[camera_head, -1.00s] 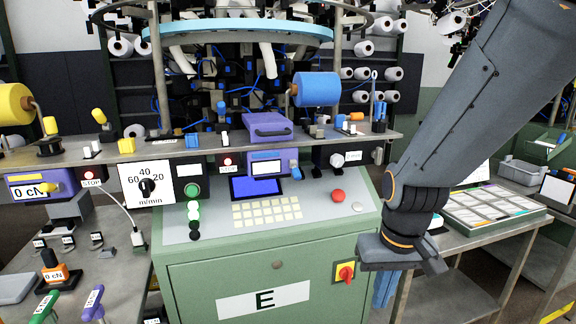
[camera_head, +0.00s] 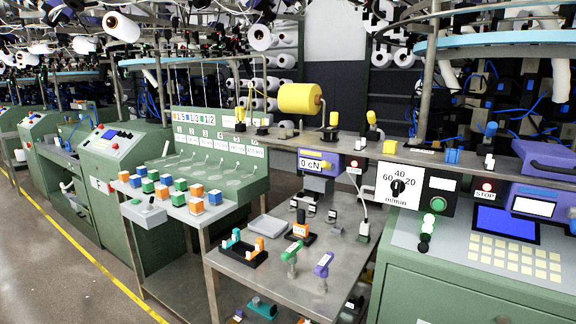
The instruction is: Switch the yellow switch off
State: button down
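My gripper is not in view now. Several yellow parts that could be the switch show along the shelf (camera_head: 465,159). A small yellow block (camera_head: 389,146) lies on the shelf near the speed dial (camera_head: 397,189). I cannot tell which of them is the switch, nor whether it is on or off. The red knob on a yellow plate, on the front of the green cabinet (camera_head: 455,295), is out of view.
A steel table (camera_head: 262,283) with small tools stands in the centre. Left of it is a green sloped panel (camera_head: 215,150) with coloured cubes before it. A yellow cone of yarn (camera_head: 299,98) hangs above the shelf. The floor at lower left (camera_head: 60,285) is clear.

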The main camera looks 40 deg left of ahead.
aim_at(329, 167)
jog(key=u, duration=1.5)
jog(key=k, duration=0.65)
jog(key=i, duration=1.2)
jog(key=z, duration=0.7)
